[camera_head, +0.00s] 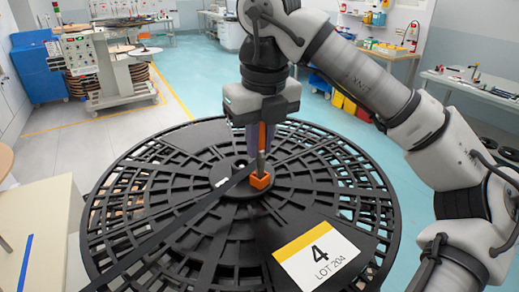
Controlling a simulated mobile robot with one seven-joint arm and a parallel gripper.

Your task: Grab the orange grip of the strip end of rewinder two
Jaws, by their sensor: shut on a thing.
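A large black reel (335,180) with a slotted face fills the lower middle. A dark strip (165,232) runs across the reel from the lower left up to the hub. An orange grip (260,181) shows as a block at the hub, with a grey stem above it and orange between my fingers. My gripper (261,150) points down over the hub and is shut on the orange grip. The fingers partly hide the contact.
My arm covers the right side. A pale table (45,225) with a blue tape line stands at the left. A machine on a wheeled stand (110,70) and a blue cabinet (38,68) are behind it. A workbench (475,85) is at the right. Blue floor is clear behind the reel.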

